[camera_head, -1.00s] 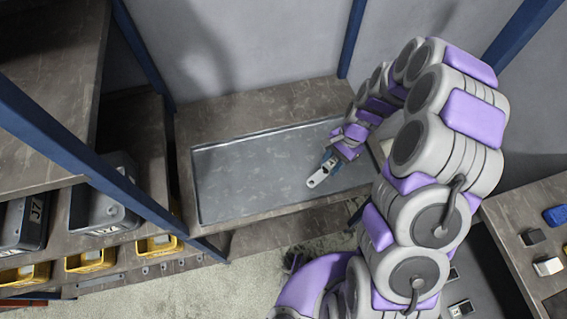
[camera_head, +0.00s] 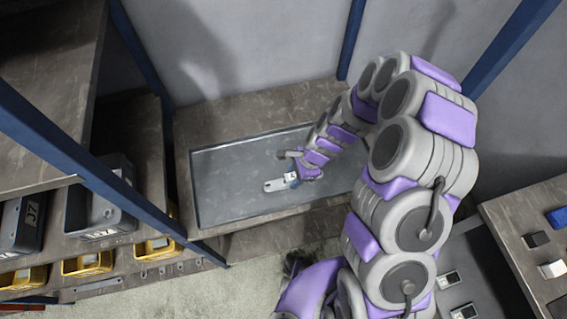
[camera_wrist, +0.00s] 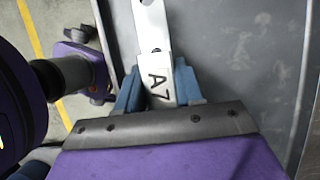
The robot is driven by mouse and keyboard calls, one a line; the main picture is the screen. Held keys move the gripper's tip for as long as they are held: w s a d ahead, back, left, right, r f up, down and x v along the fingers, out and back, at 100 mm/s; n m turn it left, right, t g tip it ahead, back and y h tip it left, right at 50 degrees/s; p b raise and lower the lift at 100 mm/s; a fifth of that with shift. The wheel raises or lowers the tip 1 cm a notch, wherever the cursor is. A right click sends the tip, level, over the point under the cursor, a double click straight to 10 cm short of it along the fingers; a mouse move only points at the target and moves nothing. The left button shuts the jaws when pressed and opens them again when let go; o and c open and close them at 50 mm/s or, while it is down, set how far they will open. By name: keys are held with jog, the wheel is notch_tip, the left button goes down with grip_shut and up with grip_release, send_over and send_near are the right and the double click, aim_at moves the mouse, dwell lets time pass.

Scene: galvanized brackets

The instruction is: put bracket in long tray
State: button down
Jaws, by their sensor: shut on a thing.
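The bracket (camera_head: 276,186) is a flat galvanized strip with a hole near its free end. My gripper (camera_head: 293,179) is shut on its other end, over the middle of the long tray (camera_head: 225,200). In the wrist view the bracket (camera_wrist: 152,28) points away from blue fingertips (camera_wrist: 158,88), with a white label reading A7 between them. The long tray is a shallow grey metal tray with a low rim on a brown shelf; its floor also shows in the wrist view (camera_wrist: 240,50). I cannot tell whether the bracket touches the tray floor. No other bracket shows in the tray.
A blue post (camera_head: 110,180) stands left of the tray. Beyond it are grey bins (camera_head: 100,212) and yellow bins (camera_head: 88,263) on shelves. At right, a brown surface (camera_head: 515,215) holds small blocks. The tray around the bracket is clear.

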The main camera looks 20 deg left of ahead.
jog(key=b, duration=0.1)
send_over(280, 168)
jog(key=d, duration=0.1)
jog(key=shift+w+f, duration=0.3)
jog(key=shift+f, duration=0.1)
notch_tip(280, 168, down, 4)
jog(key=shift+d+r+b, duration=0.1)
jog(key=shift+r+b, duration=0.1)
jog(key=shift+b, duration=0.6)
jog(key=c, duration=0.7)
grip_release()
jog(key=shift+r, duration=0.15)
jog(key=shift+p+v, duration=1.3)
jog(key=shift+v, duration=4.65)
jog(key=shift+w, duration=0.1)
